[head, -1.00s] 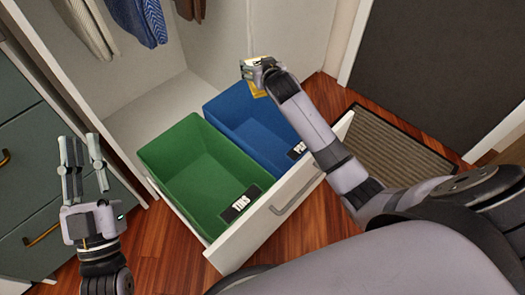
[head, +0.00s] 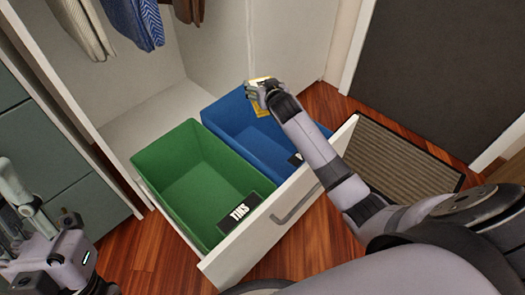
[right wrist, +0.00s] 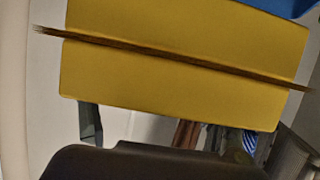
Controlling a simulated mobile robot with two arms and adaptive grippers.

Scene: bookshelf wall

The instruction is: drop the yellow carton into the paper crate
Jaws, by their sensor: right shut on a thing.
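The yellow carton (head: 261,108) is held in my right gripper (head: 258,91), above the far part of the blue crate (head: 228,116). In the right wrist view the carton (right wrist: 180,75) fills the upper middle, with a dark seam across it. My right gripper is shut on it. The blue crate's label is mostly hidden behind my right arm; it began with P a second ago. A blue patch shows at the top right of the right wrist view (right wrist: 288,6). My left gripper (head: 14,200) is at the left edge, partly cut off, fingers apart and empty.
A green crate (head: 175,200) labelled TINS stands beside the blue one in the pulled-out white drawer (head: 235,262). Clothes (head: 140,22) hang above at the back. A ribbed mat (head: 400,155) lies on the wooden floor at right.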

